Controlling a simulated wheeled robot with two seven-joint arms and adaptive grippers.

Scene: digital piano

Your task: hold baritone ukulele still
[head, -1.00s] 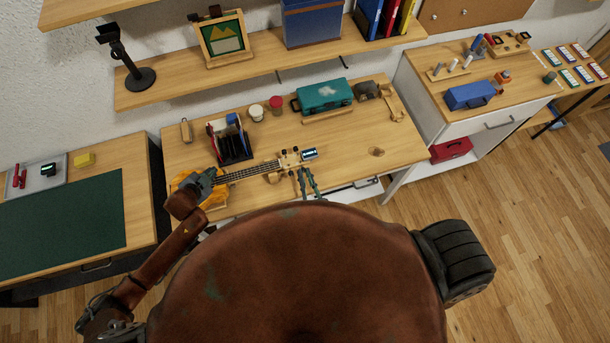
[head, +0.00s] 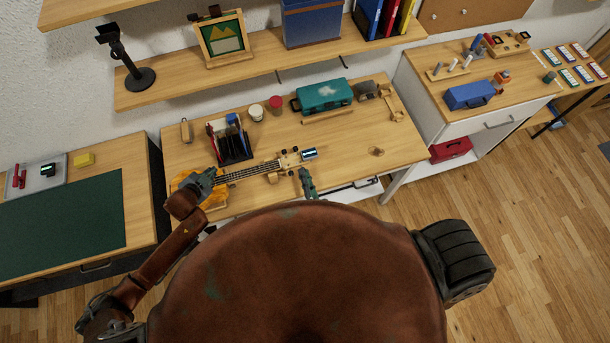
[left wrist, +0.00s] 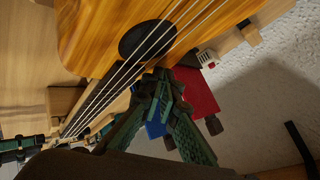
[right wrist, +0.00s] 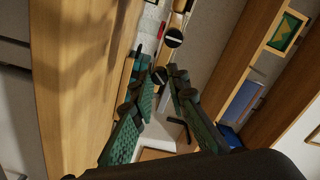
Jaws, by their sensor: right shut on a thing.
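The baritone ukulele (head: 252,172) lies across the desk, its orange body at the left and its headstock (head: 290,160) at the right. A small device with a lit screen (head: 309,154) sits at the headstock's end. My left gripper (head: 203,182) is over the body near the neck. In the left wrist view, its fingertips (left wrist: 160,82) meet beside the strings and sound hole (left wrist: 147,38); contact is unclear. My right gripper (head: 303,172) is at the headstock's near side, shut on the ukulele. In the right wrist view, its fingertips (right wrist: 167,78) are by the black tuning pegs (right wrist: 173,38).
A black rack (head: 232,145) stands behind the neck. Cups, a teal case (head: 325,94) and a wooden bar (head: 327,117) are along the back of the desk. The desk's right part is mostly clear. A shelf (head: 262,65) overhangs behind.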

